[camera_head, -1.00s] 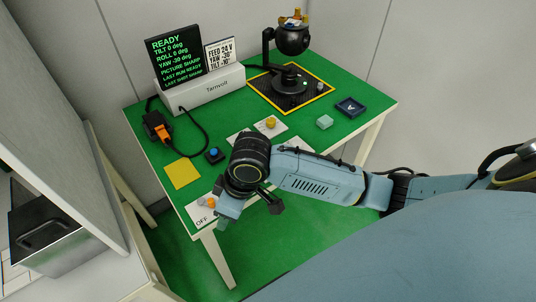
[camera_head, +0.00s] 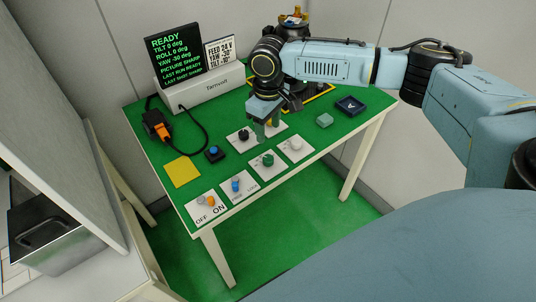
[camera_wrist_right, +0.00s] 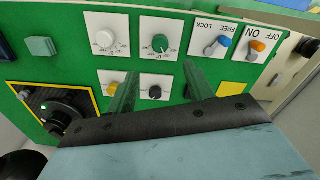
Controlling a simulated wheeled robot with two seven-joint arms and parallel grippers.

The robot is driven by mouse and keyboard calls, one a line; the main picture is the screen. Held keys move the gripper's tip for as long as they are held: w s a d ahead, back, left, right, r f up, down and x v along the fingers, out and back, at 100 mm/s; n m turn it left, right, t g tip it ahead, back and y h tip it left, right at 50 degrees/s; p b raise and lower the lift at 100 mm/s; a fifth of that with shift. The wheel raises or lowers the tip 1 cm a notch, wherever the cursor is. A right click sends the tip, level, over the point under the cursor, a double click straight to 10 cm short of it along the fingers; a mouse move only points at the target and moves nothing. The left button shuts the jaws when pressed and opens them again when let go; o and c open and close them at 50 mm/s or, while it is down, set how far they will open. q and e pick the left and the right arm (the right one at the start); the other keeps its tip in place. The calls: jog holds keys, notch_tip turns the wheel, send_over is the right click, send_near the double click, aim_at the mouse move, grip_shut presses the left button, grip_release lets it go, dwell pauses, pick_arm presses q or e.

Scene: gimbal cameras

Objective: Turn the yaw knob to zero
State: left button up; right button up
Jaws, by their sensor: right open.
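My right gripper (camera_head: 267,125) is open and empty, pointing down over the back row of knobs. In the right wrist view a black knob (camera_wrist_right: 155,92) on a white plate shows between its two green fingers, and a yellow knob (camera_wrist_right: 112,89) is just beside the left finger. The black knob (camera_head: 244,135) also shows in the head view. I cannot tell whether the fingers touch it. A green knob (camera_head: 267,160) and a white knob (camera_head: 295,144) sit in front. Knob labels are too small to read. The display (camera_head: 175,55) reads YAW -30 deg. My left gripper is not in view.
A black camera gimbal (camera_wrist_right: 62,112) stands on a yellow-edged pad. A blue-handled switch (camera_head: 236,186), an orange-handled switch (camera_head: 207,200), a blue button (camera_head: 213,152) and a yellow square (camera_head: 182,172) lie left of the knobs. A pale green block (camera_head: 324,120) is to the right.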

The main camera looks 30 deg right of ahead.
aim_at(268, 158)
notch_tip(268, 158, down, 12)
jog(key=shift+r+b, duration=0.25)
jog(key=shift+b, duration=0.65)
jog(key=shift+c, duration=0.2)
